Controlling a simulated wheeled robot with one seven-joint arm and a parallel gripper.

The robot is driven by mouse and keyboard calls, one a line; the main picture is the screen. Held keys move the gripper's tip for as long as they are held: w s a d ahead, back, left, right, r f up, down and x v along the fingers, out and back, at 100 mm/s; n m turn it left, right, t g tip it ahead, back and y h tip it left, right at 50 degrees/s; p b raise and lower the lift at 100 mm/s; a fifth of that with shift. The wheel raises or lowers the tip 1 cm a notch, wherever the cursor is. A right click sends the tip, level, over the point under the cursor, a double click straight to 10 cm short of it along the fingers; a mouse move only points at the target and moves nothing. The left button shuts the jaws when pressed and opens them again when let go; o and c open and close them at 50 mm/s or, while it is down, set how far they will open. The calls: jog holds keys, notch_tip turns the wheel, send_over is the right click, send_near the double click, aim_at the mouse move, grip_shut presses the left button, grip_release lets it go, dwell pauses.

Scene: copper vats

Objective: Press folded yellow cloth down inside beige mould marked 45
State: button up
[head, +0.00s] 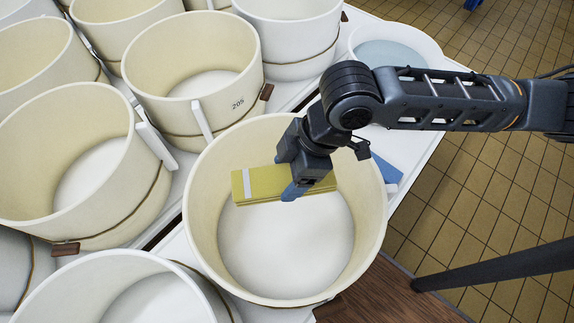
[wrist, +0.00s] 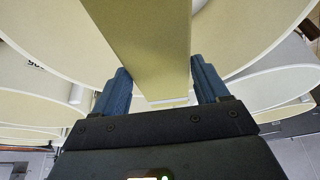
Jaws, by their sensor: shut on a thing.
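The folded yellow cloth (head: 264,184) is a flat, layered strip with a pale band near its left end. My gripper (head: 294,191) is shut on it, with blue fingers on either side. In the wrist view the cloth (wrist: 140,45) runs between the two fingers of my gripper (wrist: 160,80). The cloth is over the far part of a round beige mould (head: 205,215) with a white floor. The cloth looks clear of the floor; its exact height against the rim is hard to tell. No number shows on this mould's visible side.
Several similar round moulds crowd the left and back, one marked with what looks like 205 (head: 190,75). A pale blue-white tub (head: 398,60) and a blue item (head: 386,172) lie behind my arm. Tiled floor (head: 480,190) is open at right.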

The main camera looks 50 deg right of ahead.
jog(key=shift+f, duration=1.5)
notch_tip(320, 180, down, 22)
jog(key=b, duration=0.9)
jog(key=shift+f, duration=0.25)
jog(key=o, duration=1.3)
jog(key=shift+v, duration=3.9)
